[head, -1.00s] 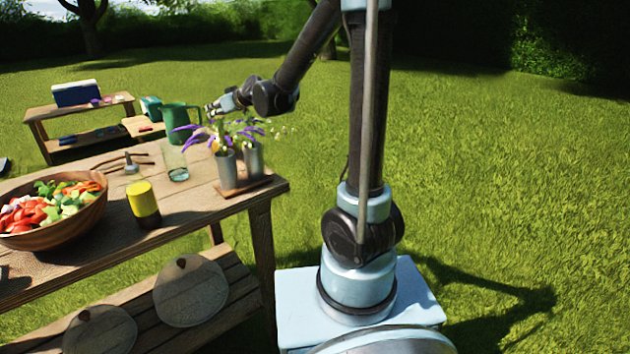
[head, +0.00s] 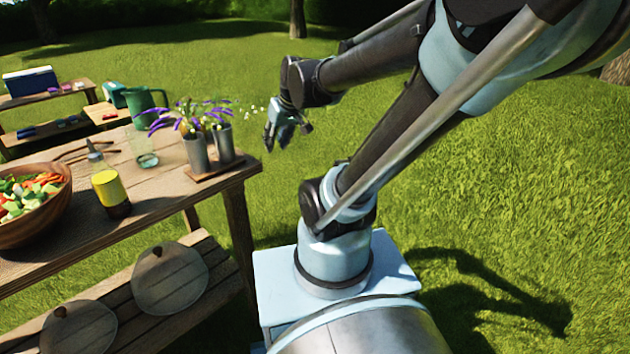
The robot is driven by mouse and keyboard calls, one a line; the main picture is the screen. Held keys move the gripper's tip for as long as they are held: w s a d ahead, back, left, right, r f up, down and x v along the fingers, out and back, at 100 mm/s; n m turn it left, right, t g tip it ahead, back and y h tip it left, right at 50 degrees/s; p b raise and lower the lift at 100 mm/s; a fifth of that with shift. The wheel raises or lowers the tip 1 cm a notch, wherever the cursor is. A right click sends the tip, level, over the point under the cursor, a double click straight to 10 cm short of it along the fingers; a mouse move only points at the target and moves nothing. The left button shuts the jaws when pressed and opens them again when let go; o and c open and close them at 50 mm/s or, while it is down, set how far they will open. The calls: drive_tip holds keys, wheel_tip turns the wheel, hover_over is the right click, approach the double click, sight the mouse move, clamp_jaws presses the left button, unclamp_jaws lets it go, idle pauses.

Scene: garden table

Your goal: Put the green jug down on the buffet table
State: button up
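The green jug (head: 146,103) stands upright at the far end of the wooden buffet table (head: 150,195), behind the flowers. Its base is partly hidden, but it appears to rest on the tabletop. My gripper (head: 277,138) is to the right of the table, over the grass and well apart from the jug. Its fingers point down and look spread, with nothing between them.
Metal cups with purple flowers (head: 197,150) stand on a small board near the table's right end. A glass (head: 145,150), a yellow-labelled bottle (head: 110,193) and a salad bowl (head: 30,205) stand nearby. Grass to the right is clear.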

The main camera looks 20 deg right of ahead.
drive_tip(key=s+d+f+m+g+h, duration=0.1)
drive_tip(key=s+d+f, duration=0.2)
drive_tip(key=s, duration=0.4)
drive_tip(key=s+d+f+m+g+h, duration=0.1)
drive_tip(key=s+d+f+m, duration=0.1)
drive_tip(key=s+d+f, duration=0.2)
drive_tip(key=s+d, duration=0.1)
drive_tip(key=s, duration=0.2)
drive_tip(key=shift+d+g+h, duration=0.3)
drive_tip(key=shift+g+h, duration=0.1)
